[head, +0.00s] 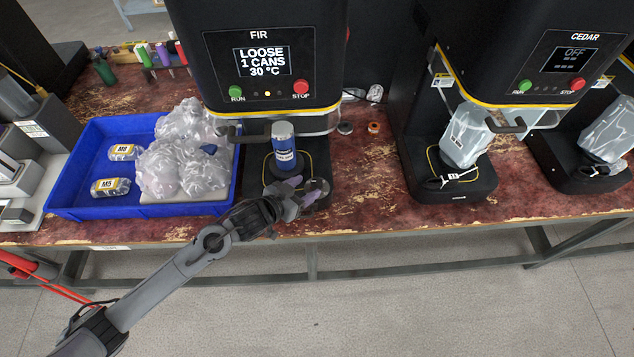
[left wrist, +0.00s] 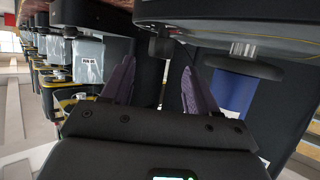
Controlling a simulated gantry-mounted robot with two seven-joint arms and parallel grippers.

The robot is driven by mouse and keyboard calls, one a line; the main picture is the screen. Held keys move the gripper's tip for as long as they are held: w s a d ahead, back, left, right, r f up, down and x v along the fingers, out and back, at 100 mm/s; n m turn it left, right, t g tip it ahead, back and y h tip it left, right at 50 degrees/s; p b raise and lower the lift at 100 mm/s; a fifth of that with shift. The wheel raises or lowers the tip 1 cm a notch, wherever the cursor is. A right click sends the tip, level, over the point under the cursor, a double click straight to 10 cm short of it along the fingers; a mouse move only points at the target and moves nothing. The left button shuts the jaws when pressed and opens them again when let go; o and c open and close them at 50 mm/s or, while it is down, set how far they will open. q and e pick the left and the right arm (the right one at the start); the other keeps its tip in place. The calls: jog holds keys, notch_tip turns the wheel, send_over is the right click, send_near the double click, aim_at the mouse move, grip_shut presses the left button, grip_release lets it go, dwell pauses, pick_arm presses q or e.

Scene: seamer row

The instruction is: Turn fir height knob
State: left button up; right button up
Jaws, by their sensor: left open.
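The FIR seamer (head: 262,90) stands left of centre, its screen reading LOOSE, 1 CANS, 30 °C. A blue can (head: 283,150) stands upright on its base under the head. A dark round knob (head: 319,185) shows at the right front of that base. My left gripper (head: 305,190) is open, with its purple fingertips close beside the knob. In the left wrist view, a dark round part (left wrist: 160,44), seemingly the knob, lies between and beyond the spread fingers (left wrist: 157,85). I cannot tell whether they touch it. The blue can (left wrist: 234,92) is right of them. My right gripper is out of view.
A blue tray (head: 62,185) with plastic-wrapped bundles and labelled packs M8 and M5 is left of the seamer. The CEDAR seamer (head: 520,60), screen OFF, stands right with a clear bag. Worn red bench top (head: 365,185) between them is mostly clear.

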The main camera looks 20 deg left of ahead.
aim_at(316, 181)
pick_arm(q)
jog(key=shift+b+x, duration=0.6)
jog(key=shift+x, duration=2.4)
